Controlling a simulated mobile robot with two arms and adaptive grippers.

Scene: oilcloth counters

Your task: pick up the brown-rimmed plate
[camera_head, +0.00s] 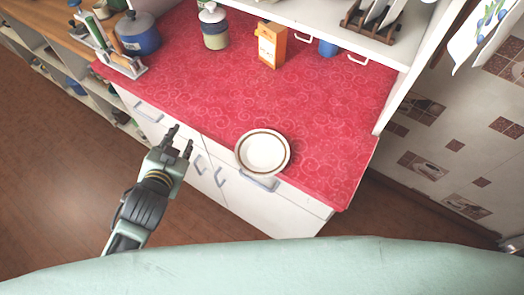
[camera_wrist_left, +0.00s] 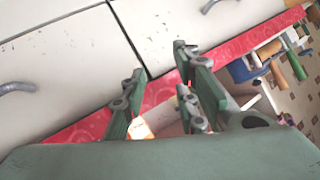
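The brown-rimmed plate (camera_head: 263,152) is white and round with a dark brown rim. It lies flat at the front edge of the red counter (camera_head: 330,130) in the head view. My left gripper (camera_head: 182,138) is in front of the counter, to the left of the plate and apart from it. Its fingers are spread and nothing is between them. In the left wrist view the fingers (camera_wrist_left: 160,98) also stand apart, facing the white cabinet front. I cannot make out the plate in the wrist view. My right gripper is in neither view.
A blue pot (camera_head: 138,34), a canister (camera_head: 214,28), an orange carton (camera_head: 271,45) and a blue cup (camera_head: 328,47) stand toward the back. A utensil holder (camera_head: 122,64) is at the left. The counter around the plate is clear. Drawer handles (camera_head: 219,177) stick out below.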

